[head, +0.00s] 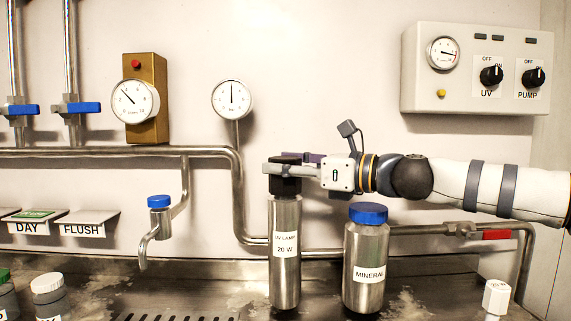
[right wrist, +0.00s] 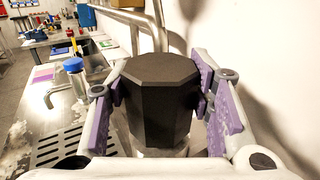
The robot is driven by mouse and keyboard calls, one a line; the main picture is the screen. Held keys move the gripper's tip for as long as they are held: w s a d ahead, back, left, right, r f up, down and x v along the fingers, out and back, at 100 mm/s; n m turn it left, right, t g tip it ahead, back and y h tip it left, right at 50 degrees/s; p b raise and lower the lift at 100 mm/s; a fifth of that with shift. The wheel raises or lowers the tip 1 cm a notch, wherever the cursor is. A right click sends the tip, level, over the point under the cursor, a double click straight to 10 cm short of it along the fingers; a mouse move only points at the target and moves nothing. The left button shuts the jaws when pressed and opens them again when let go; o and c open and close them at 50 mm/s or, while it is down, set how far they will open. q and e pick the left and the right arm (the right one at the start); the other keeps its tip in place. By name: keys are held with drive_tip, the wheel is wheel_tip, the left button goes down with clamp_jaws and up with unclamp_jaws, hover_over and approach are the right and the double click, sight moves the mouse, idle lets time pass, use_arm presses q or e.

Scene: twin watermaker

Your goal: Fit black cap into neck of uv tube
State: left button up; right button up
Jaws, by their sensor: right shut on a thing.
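The black cap (right wrist: 160,95) is a dark, many-sided block that fills the middle of the right wrist view. In the head view the cap (head: 285,184) is at the top of the uv tube (head: 285,265), a steel cylinder labelled UV LAMP 20 W standing upright on the counter. My right gripper (head: 291,168) comes in from the right and is shut on the cap, with purple finger pads on both sides of it. The cap looks upright and in line with the tube. The neck is hidden, so I cannot tell how deep the cap sits. My left gripper is not in view.
A steel MINERAL canister (head: 367,262) with a blue lid stands right of the tube, below my right arm. A wall pipe (head: 240,200) runs close behind. A tap (head: 158,222) and drain grate (head: 175,317) are to the left. A white bottle (head: 496,297) stands front right.

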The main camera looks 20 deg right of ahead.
drive_tip(key=shift+f, duration=0.5)
drive_tip(key=o, duration=1.1)
drive_tip(key=shift+c, duration=0.2)
drive_tip(key=v, duration=1.2)
drive_tip(key=shift+r, duration=0.1)
